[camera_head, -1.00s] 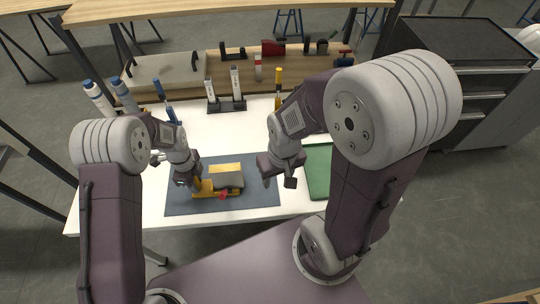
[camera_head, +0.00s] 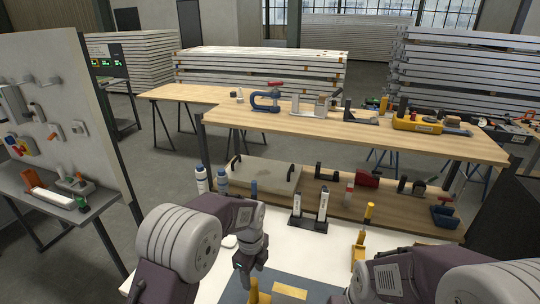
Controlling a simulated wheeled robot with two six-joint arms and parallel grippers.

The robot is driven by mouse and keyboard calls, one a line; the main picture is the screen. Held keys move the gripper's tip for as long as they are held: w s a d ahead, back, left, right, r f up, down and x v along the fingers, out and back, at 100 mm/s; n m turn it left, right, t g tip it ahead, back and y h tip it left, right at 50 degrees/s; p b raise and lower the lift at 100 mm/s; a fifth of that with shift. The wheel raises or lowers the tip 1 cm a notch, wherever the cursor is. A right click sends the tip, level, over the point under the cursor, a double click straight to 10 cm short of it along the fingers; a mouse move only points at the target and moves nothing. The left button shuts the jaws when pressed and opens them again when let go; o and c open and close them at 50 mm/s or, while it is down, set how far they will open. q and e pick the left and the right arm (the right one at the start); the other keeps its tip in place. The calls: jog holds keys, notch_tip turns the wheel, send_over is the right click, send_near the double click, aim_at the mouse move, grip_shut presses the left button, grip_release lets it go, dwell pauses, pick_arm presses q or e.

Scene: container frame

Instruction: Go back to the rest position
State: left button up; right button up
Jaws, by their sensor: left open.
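My left gripper (camera_head: 243,272) hangs down over the white table near the bottom of the head view, at the left edge of the dark blue mat (camera_head: 232,292). It is open, with its fingertips small and partly dark in the picture. A yellow tool (camera_head: 257,291) shows just right of and below it, cut off by the bottom edge; the two look apart. My right arm comes in at the lower right, and its gripper is below the picture edge.
The white table (camera_head: 300,250) has free room behind the mat. White-and-blue bottles (camera_head: 201,181) stand at the left. A wooden shelf table (camera_head: 350,137) lies beyond.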

pick_arm(q)
jog(key=shift+r, duration=0.35)
jog(key=s+a+r+n, duration=0.35)
jog(key=a+r, duration=0.25)
jog(key=a, duration=0.2)
jog(key=s+a+f+n, duration=0.2)
jog(key=s+n, duration=0.4)
jog(key=n, duration=0.4)
jog(key=s+a+f+n+t, duration=0.1)
jog(key=s+a+f+n, duration=0.1)
jog(key=s+n, duration=0.4)
jog(key=a+n, duration=0.1)
jog(key=n, duration=0.3)
jog(key=shift+s+f+n, duration=0.25)
jog(key=shift+f+n, duration=0.05)
jog(key=shift+n, duration=0.05)
jog(key=shift+d, duration=0.1)
